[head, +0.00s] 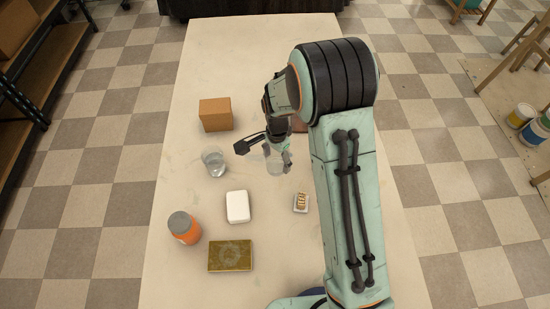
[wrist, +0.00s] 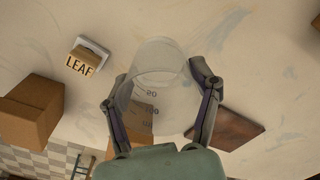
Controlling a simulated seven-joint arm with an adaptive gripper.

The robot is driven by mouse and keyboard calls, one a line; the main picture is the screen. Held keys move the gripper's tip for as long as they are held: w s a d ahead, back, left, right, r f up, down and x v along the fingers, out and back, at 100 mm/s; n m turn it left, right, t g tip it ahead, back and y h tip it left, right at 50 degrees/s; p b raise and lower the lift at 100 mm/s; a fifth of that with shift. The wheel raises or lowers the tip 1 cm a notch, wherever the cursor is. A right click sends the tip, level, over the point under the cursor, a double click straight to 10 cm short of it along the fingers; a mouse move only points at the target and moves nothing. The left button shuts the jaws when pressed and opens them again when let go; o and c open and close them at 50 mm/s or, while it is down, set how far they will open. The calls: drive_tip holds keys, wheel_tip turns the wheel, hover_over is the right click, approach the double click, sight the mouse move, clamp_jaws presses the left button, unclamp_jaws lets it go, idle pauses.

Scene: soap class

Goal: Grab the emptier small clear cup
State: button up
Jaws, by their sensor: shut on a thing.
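A small clear cup (wrist: 152,92) with dark markings on its side is between the fingers of my gripper (wrist: 160,82) in the wrist view. The fingers press on it from both sides. In the head view my gripper (head: 268,152) also holds this cup (head: 275,163), partly covered by the fingers. It looks empty, though its contents are hard to make out. I cannot tell whether its base touches the table. Another clear cup (head: 214,163) stands to its left, with clear liquid visible in it.
On the table (head: 215,60) are a cardboard box (head: 215,115), a white rounded block (head: 238,206), an orange jar with a grey lid (head: 184,228), a gold-brown flat box (head: 230,256) and a block lettered LEAF (wrist: 82,65) in a white holder. A flat brown thing (wrist: 225,129) lies near the held cup.

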drive_tip(key=s+d+r, duration=0.2)
drive_tip(key=s+r, duration=0.6)
drive_tip(key=s, duration=0.4)
drive_tip(key=shift+d, duration=0.1)
drive_tip(key=shift+s, duration=0.1)
idle(2.3)
